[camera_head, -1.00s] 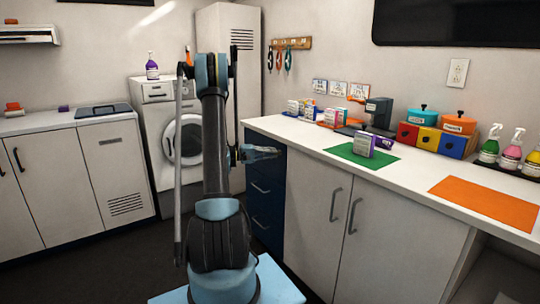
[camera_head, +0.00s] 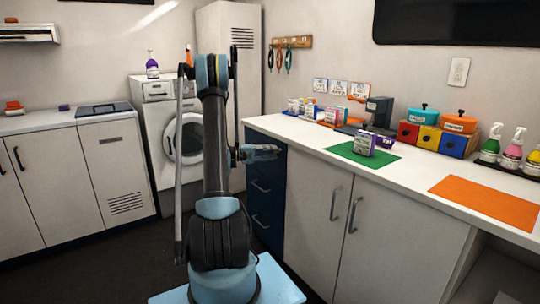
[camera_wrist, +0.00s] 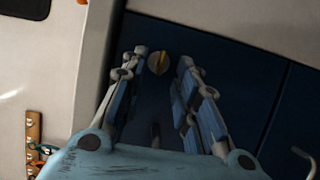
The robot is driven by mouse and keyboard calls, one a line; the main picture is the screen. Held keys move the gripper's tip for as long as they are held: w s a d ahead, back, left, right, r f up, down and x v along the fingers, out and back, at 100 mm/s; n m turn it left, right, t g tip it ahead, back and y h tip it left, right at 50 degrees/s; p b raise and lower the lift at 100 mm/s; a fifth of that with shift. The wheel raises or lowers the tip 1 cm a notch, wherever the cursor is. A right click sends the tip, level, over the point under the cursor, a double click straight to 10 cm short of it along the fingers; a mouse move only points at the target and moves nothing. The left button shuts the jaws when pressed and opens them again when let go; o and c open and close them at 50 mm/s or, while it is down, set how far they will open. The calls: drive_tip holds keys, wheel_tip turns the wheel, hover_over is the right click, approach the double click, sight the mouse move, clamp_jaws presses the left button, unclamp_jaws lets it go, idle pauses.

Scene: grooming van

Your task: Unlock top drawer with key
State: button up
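The dark blue drawer column stands at the left end of the counter. Its top drawer (camera_head: 272,168) is shut and partly behind my gripper (camera_head: 274,149). In the wrist view the top drawer front (camera_wrist: 235,85) fills the middle. A round lock (camera_wrist: 153,66) sits on it, with a thin yellow piece (camera_wrist: 162,61) across it that looks like a key seen edge-on. My gripper (camera_wrist: 162,60) points at the lock. Its fingers are apart, one on each side of the lock, and I see nothing clamped between them. I cannot tell whether a fingertip touches the yellow piece.
A wooden hook rack (camera_head: 291,42) with hanging items is on the back wall. The white counter (camera_head: 410,178) carries a green mat (camera_head: 340,152), bottles and boxes. Cabinet doors (camera_head: 310,220) are right of the drawers. A washing machine (camera_head: 160,165) is behind, left of my arm.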

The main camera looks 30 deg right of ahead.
drive_tip(key=v, duration=1.2)
idle(0.5)
drive_tip(key=s+a+r+n+t+y, duration=0.3)
drive_tip(key=s+a+r+t+y, duration=0.3)
drive_tip(key=s+a, duration=0.7)
drive_tip(key=s+a+f+t+y, duration=0.1)
drive_tip(key=s+a+f+y, duration=0.3)
drive_tip(key=s+a, duration=0.6)
drive_tip(key=s+a+f+y, duration=0.4)
drive_tip(key=s+a+y, duration=0.3)
drive_tip(key=s+a, duration=0.4)
drive_tip(key=s, duration=0.2)
drive_tip(key=shift+s+f+n+t, duration=0.2)
drive_tip(key=shift+s+n+t, duration=0.1)
drive_tip(key=shift+s+t, duration=0.1)
